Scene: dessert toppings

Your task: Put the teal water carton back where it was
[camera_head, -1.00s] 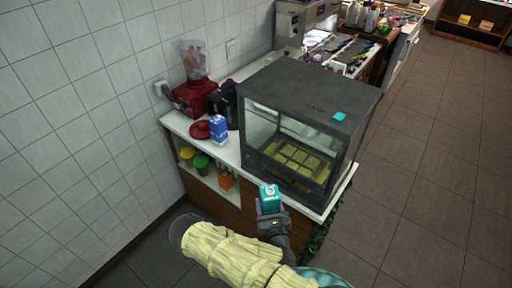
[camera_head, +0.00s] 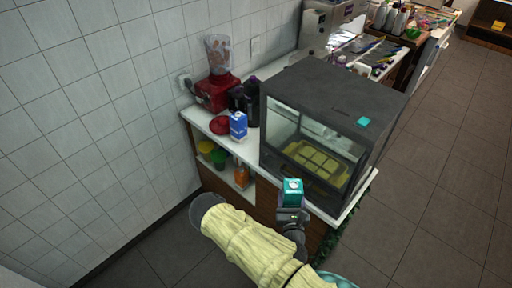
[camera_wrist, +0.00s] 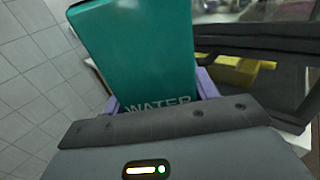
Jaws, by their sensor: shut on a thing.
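The teal water carton (camera_head: 292,190) is held upright in my gripper (camera_head: 291,210), in front of the counter and the glass display case. In the wrist view the carton (camera_wrist: 140,50) fills the upper middle, with the word WATER showing near its base. The purple fingers of my gripper (camera_wrist: 160,97) are shut on it, one on each side. The carton's lower end is hidden behind the gripper body.
The display case (camera_head: 330,100) with yellow trays takes up the counter's right part. The shelf below holds yellow, green and orange things.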

